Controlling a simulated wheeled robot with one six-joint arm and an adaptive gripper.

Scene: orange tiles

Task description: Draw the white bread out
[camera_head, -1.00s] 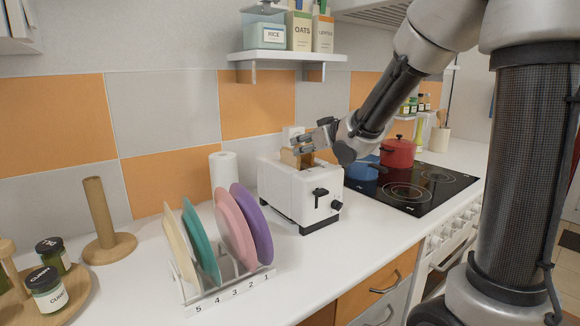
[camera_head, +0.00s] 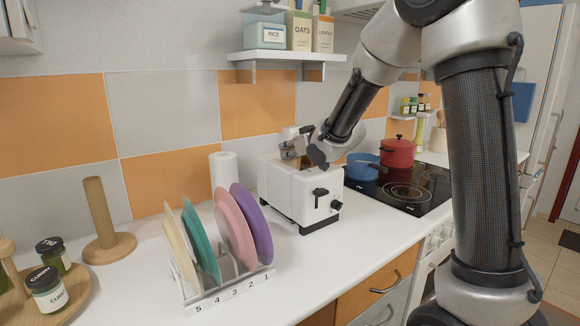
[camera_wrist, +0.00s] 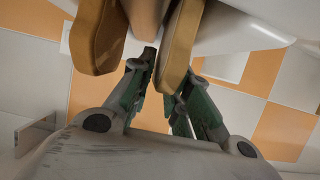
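The white toaster (camera_head: 292,196) stands on the counter between the dish rack and the stove. In the wrist view, two brown-crusted slices of bread stick out of it: a left slice (camera_wrist: 92,38) and a right slice (camera_wrist: 182,45). I cannot tell by colour which is the white bread. My gripper (camera_head: 292,146) is at the top of the toaster. In the wrist view, my gripper (camera_wrist: 166,82) has its fingers apart, around the end of the right slice, with a narrow gap at the left finger. The right fingertip is partly hidden behind that slice.
A dish rack (camera_head: 232,289) with several coloured plates stands in front left of the toaster. A blue pot (camera_head: 362,168) and a red pot (camera_head: 397,153) stand on the stove at right. A shelf (camera_head: 288,56) hangs above. A paper roll (camera_head: 223,171) stands left of the toaster.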

